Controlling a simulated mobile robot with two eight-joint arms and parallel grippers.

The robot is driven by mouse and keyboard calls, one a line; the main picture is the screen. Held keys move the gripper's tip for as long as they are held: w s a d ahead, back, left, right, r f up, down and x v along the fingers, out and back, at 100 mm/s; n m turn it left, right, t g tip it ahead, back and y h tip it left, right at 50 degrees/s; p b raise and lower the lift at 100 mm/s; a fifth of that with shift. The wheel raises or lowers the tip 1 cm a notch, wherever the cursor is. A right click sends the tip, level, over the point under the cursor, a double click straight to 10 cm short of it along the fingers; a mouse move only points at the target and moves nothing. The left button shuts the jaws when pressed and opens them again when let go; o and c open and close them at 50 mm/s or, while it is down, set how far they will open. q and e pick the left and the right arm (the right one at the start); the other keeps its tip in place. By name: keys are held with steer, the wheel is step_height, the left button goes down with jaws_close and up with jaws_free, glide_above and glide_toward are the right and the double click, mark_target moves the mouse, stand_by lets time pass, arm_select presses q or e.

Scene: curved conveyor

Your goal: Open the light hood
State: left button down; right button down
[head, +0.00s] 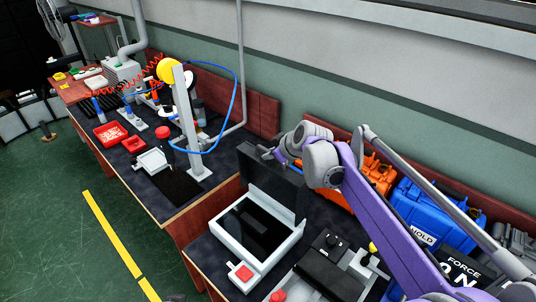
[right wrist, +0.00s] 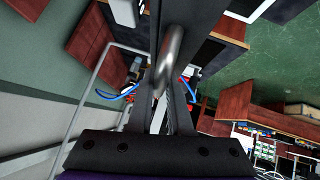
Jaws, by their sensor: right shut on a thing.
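The light hood (head: 272,182) is a black panel standing raised at the back of a white box (head: 282,247). The box has a dark inner surface and a red button at its front corner. My right gripper (head: 266,153) is at the hood's upper edge, with the purple arm reaching in from the right. In the right wrist view, my right gripper (right wrist: 163,100) is shut on a curved metal handle (right wrist: 172,55), which runs up to the dark hood. The exact contact is hidden in the head view. My left gripper is not in view.
Orange (head: 379,176) and blue (head: 427,212) cases stand behind and right of the hood. A grey post (head: 187,120) with a blue hose stands on the neighbouring bench to the left. A black device with a knob (head: 330,241) sits right of the box. Green floor is open at left.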

steer(key=c, duration=1.1)
jaws_free()
steer(key=shift+d, duration=0.1)
steer(key=shift+c, duration=0.2)
steer(key=v, duration=1)
steer(key=shift+s+r, duration=0.25)
steer(key=shift+r, duration=0.05)
steer(key=shift+d, duration=0.1)
